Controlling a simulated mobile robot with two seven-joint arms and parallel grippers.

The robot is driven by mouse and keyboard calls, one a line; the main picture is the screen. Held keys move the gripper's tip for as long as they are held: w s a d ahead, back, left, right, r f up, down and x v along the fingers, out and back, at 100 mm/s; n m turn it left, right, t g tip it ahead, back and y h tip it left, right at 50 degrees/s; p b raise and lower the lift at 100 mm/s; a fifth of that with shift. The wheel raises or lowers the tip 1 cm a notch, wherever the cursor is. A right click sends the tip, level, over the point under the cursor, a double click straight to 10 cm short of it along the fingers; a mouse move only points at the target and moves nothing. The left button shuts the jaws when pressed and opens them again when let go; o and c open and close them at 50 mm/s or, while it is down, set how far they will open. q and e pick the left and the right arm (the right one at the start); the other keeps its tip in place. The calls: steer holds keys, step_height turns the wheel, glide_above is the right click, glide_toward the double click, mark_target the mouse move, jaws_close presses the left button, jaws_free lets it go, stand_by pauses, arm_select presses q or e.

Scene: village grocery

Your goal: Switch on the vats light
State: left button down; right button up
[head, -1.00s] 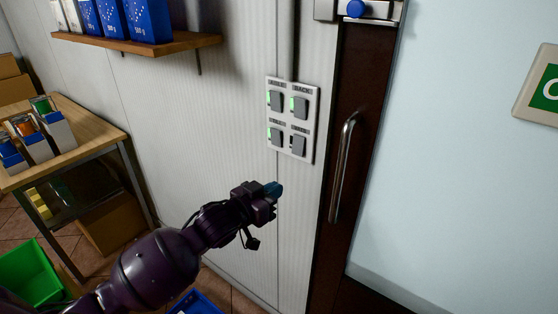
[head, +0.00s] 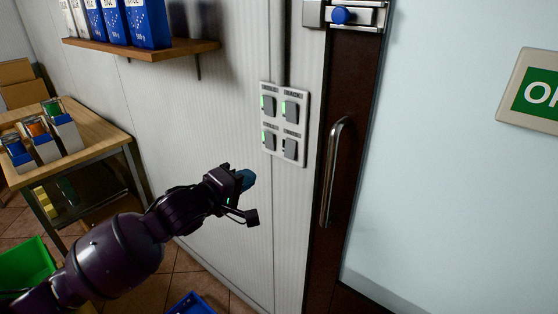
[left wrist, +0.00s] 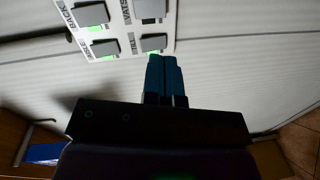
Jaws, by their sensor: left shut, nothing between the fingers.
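A pale switch panel (head: 279,158) with several grey rocker switches is on the white wall, left of the door. The vats switch (head: 290,148) is at its lower right, with a dark indicator; the other switches show green lights. In the left wrist view the vats switch (left wrist: 150,8) is at the top, beside its "VATS" label, and the till switch (left wrist: 153,42) is closer to the fingers. My left gripper (head: 247,179) is shut and empty, below and left of the panel. Its blue fingertips (left wrist: 164,62) appear just short of the panel's edge. My right gripper is not in view.
A brown door frame with a metal handle (head: 331,175) stands right of the panel. A wooden shelf (head: 150,48) with blue packs is at upper left. A table (head: 95,135) with boxes, a green crate (head: 25,266) and a blue crate (head: 190,304) are lower left.

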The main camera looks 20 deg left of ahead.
arm_select(q)
steer(key=shift+n, duration=1.3)
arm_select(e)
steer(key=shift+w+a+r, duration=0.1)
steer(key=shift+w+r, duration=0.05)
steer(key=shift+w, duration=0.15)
arm_select(q)
steer(key=shift+w, duration=0.1)
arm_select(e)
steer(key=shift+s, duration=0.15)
arm_select(q)
glide_toward(289, 157)
steer(key=x, duration=0.7)
steer(key=shift+w, duration=0.25)
